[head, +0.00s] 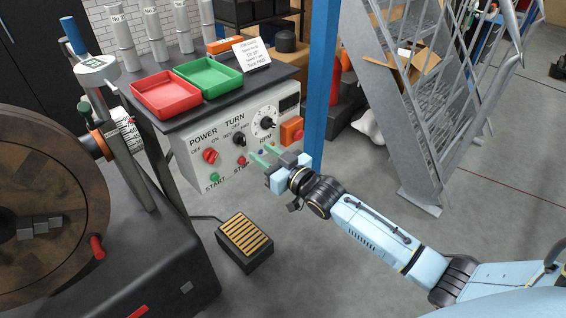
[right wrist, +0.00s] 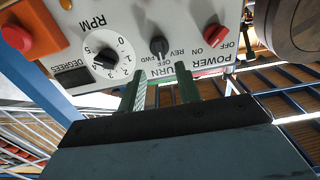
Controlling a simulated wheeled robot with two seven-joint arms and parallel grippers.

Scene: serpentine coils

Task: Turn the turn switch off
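The turn switch (head: 239,139) is a small black knob under the TURN label on the grey control panel (head: 182,160), between the red power knob (head: 210,156) and the RPM dial (head: 265,121). It also shows in the right wrist view (right wrist: 158,47), ahead of the gap between my fingers. I cannot tell for certain which mark it points at. My right gripper (head: 264,155) has its two green fingers apart and empty, below and right of the switch in the head view. Its fingers also show in the right wrist view (right wrist: 160,90), apparently short of the knob. My left gripper is not in view.
An orange box with a red button (head: 292,131) sits at the panel's right edge. Red (head: 166,94) and green (head: 208,77) trays lie on top. A blue post (head: 321,80) stands right of the panel. A foot pedal (head: 245,242) is on the floor below.

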